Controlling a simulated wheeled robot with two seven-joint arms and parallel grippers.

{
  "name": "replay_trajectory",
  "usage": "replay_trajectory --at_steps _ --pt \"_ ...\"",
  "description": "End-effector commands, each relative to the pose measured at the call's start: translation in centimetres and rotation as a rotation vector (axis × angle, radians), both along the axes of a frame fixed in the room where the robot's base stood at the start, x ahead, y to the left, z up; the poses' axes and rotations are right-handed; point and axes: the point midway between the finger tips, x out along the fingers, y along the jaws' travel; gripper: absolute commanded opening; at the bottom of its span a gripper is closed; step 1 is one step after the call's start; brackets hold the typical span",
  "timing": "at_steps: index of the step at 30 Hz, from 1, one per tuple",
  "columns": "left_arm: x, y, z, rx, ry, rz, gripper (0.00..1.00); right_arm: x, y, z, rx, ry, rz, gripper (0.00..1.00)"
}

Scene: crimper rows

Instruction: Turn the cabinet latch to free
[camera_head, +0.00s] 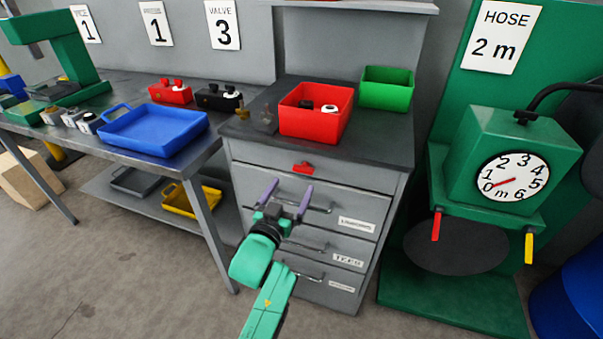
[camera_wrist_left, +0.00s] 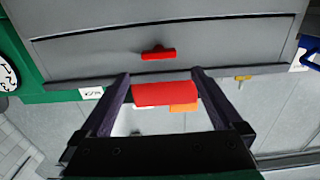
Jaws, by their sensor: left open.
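The red cabinet latch (camera_head: 302,168) sits on the grey cabinet's front (camera_head: 262,160), just under the dark top. Its bar lies roughly level across the panel. In the left wrist view, the latch (camera_wrist_left: 158,53) lies beyond the fingertips, between their lines, and looks untouched. My left gripper (camera_head: 291,188) is open and empty, with purple fingers pointing up at the cabinet, below the latch in the head view. In the left wrist view, its fingers (camera_wrist_left: 161,75) stand wide apart. My right gripper is out of view.
A red bin (camera_head: 312,125) and a green bin (camera_head: 387,88) stand on the cabinet top. Drawers with bar handles (camera_head: 305,246) lie below the latch panel. A workbench with a blue tray (camera_head: 152,130) stands left; a green dial machine (camera_head: 500,160) stands right.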

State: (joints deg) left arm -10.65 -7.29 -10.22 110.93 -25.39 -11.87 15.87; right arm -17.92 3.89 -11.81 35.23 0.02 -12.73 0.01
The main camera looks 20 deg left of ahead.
Motion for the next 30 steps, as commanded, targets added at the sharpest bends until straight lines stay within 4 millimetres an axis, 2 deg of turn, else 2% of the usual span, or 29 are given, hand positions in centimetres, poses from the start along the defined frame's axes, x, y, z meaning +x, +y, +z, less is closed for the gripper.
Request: replay_trajectory --at_steps 3,7,11,17,18,19,23,24,30 --pt "3.3 -0.2 0.2 -0.001 -0.002 0.001 1.00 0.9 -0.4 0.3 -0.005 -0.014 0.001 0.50" --pt "5.7 -0.4 0.0 -0.001 0.001 0.000 1.00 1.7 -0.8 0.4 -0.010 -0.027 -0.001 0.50" --pt "6.8 -0.4 0.0 -0.001 0.001 0.000 1.00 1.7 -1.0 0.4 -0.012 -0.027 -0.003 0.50" --pt "6.9 -0.4 -0.1 -0.001 0.002 0.000 1.00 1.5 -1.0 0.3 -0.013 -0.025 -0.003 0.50" --pt "6.9 -0.4 -0.1 -0.001 0.002 0.000 0.96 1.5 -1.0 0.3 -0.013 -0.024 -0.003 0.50" --pt "6.8 -0.4 -0.1 -0.001 0.002 0.000 0.85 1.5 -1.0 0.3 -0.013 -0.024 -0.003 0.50" --pt "6.8 -0.4 -0.1 -0.001 0.002 0.000 0.35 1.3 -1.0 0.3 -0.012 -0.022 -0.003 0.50" --pt "6.8 -0.4 -0.1 -0.001 0.002 0.000 0.20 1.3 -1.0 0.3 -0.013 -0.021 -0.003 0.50" --pt "6.8 -0.4 -0.1 0.007 0.002 0.000 0.19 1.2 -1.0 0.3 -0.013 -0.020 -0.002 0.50"
